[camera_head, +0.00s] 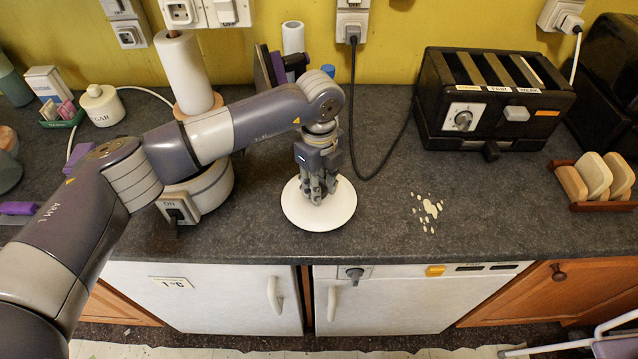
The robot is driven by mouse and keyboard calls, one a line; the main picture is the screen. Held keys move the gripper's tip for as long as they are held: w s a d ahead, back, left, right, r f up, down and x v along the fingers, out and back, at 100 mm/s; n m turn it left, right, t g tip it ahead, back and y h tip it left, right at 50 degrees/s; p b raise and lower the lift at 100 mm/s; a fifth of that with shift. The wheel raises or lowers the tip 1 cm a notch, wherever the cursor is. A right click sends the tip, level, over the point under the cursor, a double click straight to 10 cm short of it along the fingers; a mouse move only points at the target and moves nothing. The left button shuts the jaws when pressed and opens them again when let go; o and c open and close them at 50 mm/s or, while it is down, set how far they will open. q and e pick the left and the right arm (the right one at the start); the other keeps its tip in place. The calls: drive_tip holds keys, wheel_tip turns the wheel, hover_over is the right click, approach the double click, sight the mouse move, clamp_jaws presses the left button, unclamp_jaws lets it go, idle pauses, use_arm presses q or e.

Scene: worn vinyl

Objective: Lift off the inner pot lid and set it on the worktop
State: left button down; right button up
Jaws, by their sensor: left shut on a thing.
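My left gripper (318,187) points straight down over a round white lid (318,217) and is shut on its middle, where the fingers hide the grip point. The lid looks level and is over the worktop (370,235), near its front edge. I cannot tell whether it touches the surface or hovers just above it. A cream appliance with an ON switch (205,192), perhaps the pot, stands to the left of the lid. My left arm hides its top. My right gripper is not in view.
Pale spots (428,208) mark the worktop right of the lid. A paper roll (184,70) and sugar jar (101,105) stand at the back left. A black cable (352,120) hangs behind the gripper.

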use_arm(q)
drive_tip(key=shift+f+b, duration=0.4)
drive_tip(key=shift+f, duration=0.15)
idle(0.4)
drive_tip(key=c, duration=1.2)
unclamp_jaws()
drive_tip(key=shift+r, duration=0.1)
drive_tip(key=shift+r+p, duration=2.1)
drive_tip(key=shift+r, duration=1.8)
